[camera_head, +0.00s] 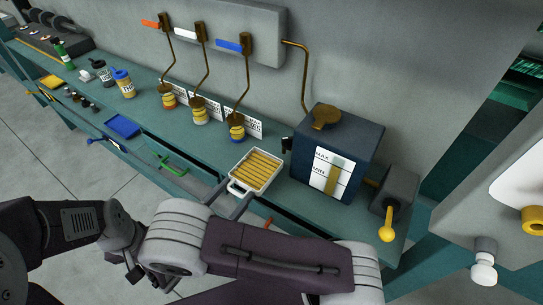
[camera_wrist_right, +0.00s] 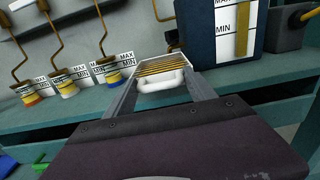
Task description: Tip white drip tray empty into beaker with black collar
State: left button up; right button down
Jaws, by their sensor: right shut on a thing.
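The white drip tray (camera_head: 234,186), a small rectangular tray with yellow slats, is at the bench's front edge, left of the dark blue box. My right gripper (camera_head: 232,195) is shut on its near white handle; the wrist view shows the tray (camera_wrist_right: 160,84) between the fingers (camera_wrist_right: 163,86). The tray looks about level; I cannot tell whether it touches the bench. Several small banded beakers stand under the taps, one with a blue band (camera_head: 237,131). I cannot clearly make out a black collar on any.
The dark blue box (camera_head: 361,142) with MAX and MIN marks stands right of the tray. A yellow-knobbed lever (camera_head: 387,232) projects beside it. Thin brass pipes hang over the beakers. A blue tray (camera_head: 122,126) and jars (camera_head: 123,83) are farther left.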

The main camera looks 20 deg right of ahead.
jog(key=shift+a+r+p, duration=0.15)
jog(key=shift+r+p, duration=0.4)
jog(key=shift+r, duration=0.15)
jog(key=shift+a+r+p, duration=0.1)
jog(key=shift+r+p, duration=0.45)
jog(key=shift+r, duration=0.15)
jog(key=shift+f, duration=0.1)
notch_tip(320, 180, down, 6)
jog(key=b, duration=0.6)
